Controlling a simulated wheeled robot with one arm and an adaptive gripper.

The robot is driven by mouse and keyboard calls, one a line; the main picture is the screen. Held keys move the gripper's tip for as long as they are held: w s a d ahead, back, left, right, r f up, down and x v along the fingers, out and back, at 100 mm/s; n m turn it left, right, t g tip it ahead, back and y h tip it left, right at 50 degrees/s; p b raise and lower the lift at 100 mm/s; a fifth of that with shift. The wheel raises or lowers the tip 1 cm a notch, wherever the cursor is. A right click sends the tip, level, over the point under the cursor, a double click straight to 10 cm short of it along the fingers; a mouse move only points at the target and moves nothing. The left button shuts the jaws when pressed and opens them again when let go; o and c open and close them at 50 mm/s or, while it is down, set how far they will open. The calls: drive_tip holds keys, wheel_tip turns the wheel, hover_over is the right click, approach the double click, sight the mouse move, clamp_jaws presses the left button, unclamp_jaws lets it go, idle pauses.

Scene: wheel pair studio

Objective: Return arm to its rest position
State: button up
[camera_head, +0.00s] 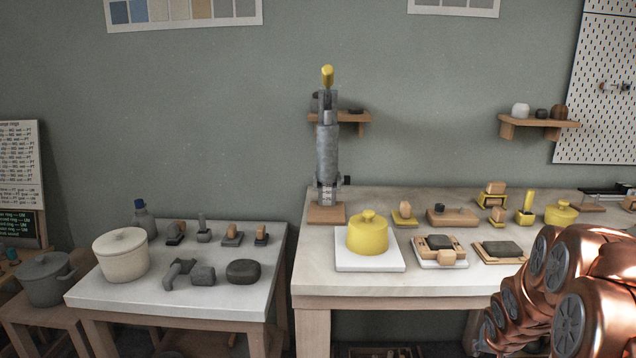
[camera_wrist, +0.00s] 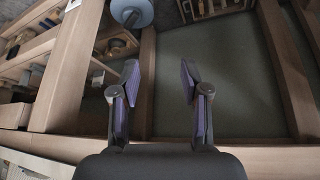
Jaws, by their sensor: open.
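My copper-coloured arm (camera_head: 580,285) shows at the lower right of the head view, in front of the right table's front right part. My gripper (camera_wrist: 160,85) shows in the wrist view with its two purple-lined fingers apart and nothing between them. Beyond the fingers is a dark greenish surface framed by wooden beams. The gripper itself cannot be made out in the head view.
The right table (camera_head: 330,270) holds a yellow lidded pot (camera_head: 367,235) on a white board, a tall grey press (camera_head: 327,150) and several small blocks. The left table (camera_head: 215,300) holds a cream pot (camera_head: 120,256) and grey pieces. A wooden beam (camera_wrist: 68,65) runs left of my fingers.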

drive_tip(key=s+a+r+n+g+y+p, duration=0.1)
drive_tip(key=s+a+r+p, duration=0.3)
drive_tip(key=s+a+r, duration=0.4)
drive_tip(key=s+a+r+n+g+y+p, duration=0.1)
drive_tip(key=s+a+r+n+g+p, duration=0.1)
drive_tip(key=s+a+r, duration=0.6)
drive_tip(key=s+a+r+n+g+y+p, duration=0.1)
drive_tip(key=s+a+r+p, duration=0.5)
drive_tip(key=s, duration=1)
drive_tip(key=a+r+n+g, duration=0.1)
drive_tip(key=a+r+g, duration=0.1)
drive_tip(key=a, duration=0.2)
drive_tip(key=shift+g, duration=0.4)
drive_tip(key=shift+r, duration=0.1)
